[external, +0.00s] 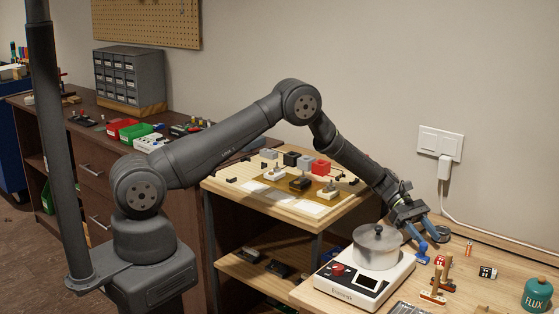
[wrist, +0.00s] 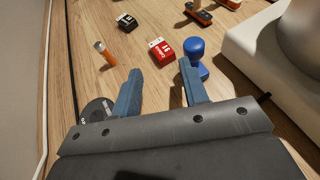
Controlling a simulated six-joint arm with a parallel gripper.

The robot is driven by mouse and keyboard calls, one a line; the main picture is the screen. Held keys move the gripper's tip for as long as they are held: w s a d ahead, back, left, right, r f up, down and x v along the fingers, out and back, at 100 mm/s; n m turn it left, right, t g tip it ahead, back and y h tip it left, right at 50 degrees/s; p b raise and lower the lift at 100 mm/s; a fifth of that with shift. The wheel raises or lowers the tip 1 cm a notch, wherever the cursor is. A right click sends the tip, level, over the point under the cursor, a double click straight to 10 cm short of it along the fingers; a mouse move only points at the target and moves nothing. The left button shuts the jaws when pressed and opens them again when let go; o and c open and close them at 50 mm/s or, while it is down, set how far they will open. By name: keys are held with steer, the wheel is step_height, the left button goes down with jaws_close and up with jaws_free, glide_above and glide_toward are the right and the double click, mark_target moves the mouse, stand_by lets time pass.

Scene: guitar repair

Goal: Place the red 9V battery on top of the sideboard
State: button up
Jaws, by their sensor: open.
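The red 9V battery (wrist: 161,51) lies on the light wood workbench, just beyond my open fingertips in the wrist view. It also shows as a small red block in the external view (external: 440,261). My gripper (wrist: 160,78) is open and empty, with its blue fingers pointing toward the battery. In the external view my gripper (external: 428,237) hangs low over the bench, right of the metal pot. The sideboard (external: 88,158) is the dark brown drawer unit at the left. Its top carries several things.
A blue knobbed object (wrist: 197,51) stands close beside the battery, near my right finger. An orange-topped cylindrical cell (wrist: 105,53) and a black battery (wrist: 126,22) lie nearby. The pot (external: 376,246) stands on a white appliance. Bins (external: 123,130) and a drawer cabinet (external: 130,77) occupy the sideboard top.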

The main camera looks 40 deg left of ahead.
mark_target(444, 259)
steer(key=x, duration=0.7)
steer(key=shift+s+d+f, duration=0.1)
steer(key=shift+d, duration=0.05)
jaws_close()
